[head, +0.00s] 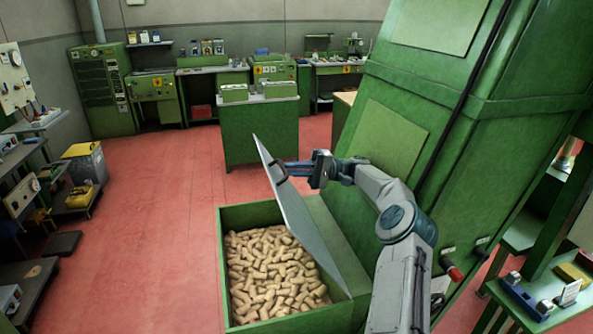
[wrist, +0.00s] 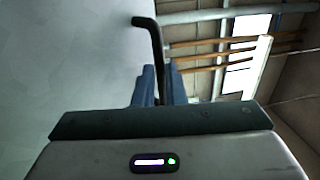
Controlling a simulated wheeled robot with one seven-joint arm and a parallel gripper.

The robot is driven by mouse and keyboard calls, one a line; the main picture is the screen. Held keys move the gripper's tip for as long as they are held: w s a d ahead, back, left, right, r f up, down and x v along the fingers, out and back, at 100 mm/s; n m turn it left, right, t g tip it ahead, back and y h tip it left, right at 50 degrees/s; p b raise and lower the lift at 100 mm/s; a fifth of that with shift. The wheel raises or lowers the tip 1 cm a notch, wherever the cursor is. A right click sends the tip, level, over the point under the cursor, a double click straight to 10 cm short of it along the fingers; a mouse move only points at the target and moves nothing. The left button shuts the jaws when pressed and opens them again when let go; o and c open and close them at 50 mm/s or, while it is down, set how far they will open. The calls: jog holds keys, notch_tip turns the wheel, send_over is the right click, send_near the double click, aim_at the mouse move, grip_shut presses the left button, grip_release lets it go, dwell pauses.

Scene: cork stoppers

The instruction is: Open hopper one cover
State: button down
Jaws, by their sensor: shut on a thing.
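The hopper (head: 335,312) is a green bin at the foot of a tall green machine, full of cork stoppers (head: 272,270). Its cover (head: 300,213) is a grey panel, tilted up steeply on the bin's right side, with the corks showing to its left. My gripper (head: 283,170) reaches from the right to the cover's upper part. It is shut on the cover's dark handle, a bent bar (wrist: 150,45) that shows between the blue fingers in the wrist view. The cover's pale face (wrist: 70,60) fills the left of that view.
The tall green machine (head: 440,130) stands close on the right of my arm. A green bench (head: 258,135) stands behind the hopper. A small table with tools (head: 550,295) is at the lower right.

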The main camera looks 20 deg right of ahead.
jog(key=shift+w+a+r, duration=0.1)
jog(key=shift+a+r, duration=0.05)
jog(key=shift+r, duration=0.4)
jog(key=shift+w+a+r, duration=0.1)
jog(key=shift+a+r, duration=0.05)
jog(key=shift+r, duration=0.4)
jog(key=c, duration=1.6)
grip_release()
jog(key=shift+o, duration=0.6)
jog(key=shift+a+f, duration=0.1)
jog(key=shift+a, duration=0.35)
jog(key=shift+s+d+f, duration=0.1)
jog(key=shift+d+f, duration=0.05)
jog(key=shift+d, duration=0.2)
jog(key=shift+s+f, duration=0.1)
